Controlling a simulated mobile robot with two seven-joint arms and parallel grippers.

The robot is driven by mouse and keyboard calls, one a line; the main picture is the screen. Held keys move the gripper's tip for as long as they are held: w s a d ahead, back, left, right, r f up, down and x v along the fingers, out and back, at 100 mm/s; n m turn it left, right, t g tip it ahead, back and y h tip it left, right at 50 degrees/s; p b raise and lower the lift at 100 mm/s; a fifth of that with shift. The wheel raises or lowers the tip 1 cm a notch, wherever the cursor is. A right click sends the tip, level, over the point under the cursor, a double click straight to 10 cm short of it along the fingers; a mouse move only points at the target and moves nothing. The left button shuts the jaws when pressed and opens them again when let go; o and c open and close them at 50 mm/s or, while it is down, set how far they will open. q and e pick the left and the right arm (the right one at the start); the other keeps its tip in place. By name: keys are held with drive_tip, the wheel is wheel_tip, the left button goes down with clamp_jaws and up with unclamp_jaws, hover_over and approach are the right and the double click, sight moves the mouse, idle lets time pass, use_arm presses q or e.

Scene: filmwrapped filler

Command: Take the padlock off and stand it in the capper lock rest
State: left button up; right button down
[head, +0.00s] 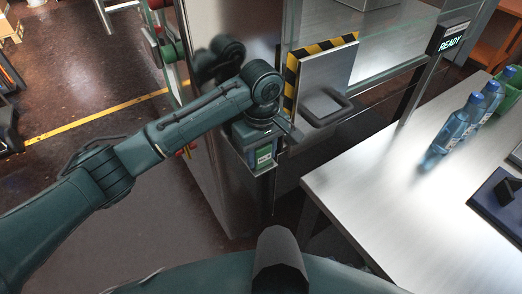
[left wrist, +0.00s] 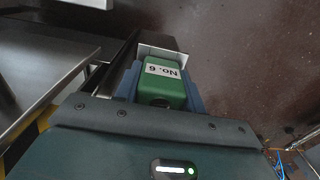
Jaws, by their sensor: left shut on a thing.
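The green padlock (head: 264,158) with a white label is upright under my left gripper (head: 263,145), low beside the metal cabinet. In the left wrist view the padlock (left wrist: 163,82) reads "No. 6" and sits between two blue fingers, with the left gripper (left wrist: 161,88) shut on it. A pale, shallow bracket (left wrist: 160,51), likely the capper lock rest, shows around the padlock's far end. I cannot tell whether the padlock touches its floor. The shackle is hidden. My right gripper is in neither view.
A steel table (head: 390,190) with blue bottles (head: 449,130) is at right. A display (head: 449,40) reads "READY". Open floor lies left.

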use_arm(q)
drive_tip(key=shift+f, duration=0.1)
drive_tip(key=o, duration=1.2)
drive_tip(key=shift+c, duration=0.2)
wheel_tip(320, 180, up, 13)
drive_tip(key=shift+r, duration=0.1)
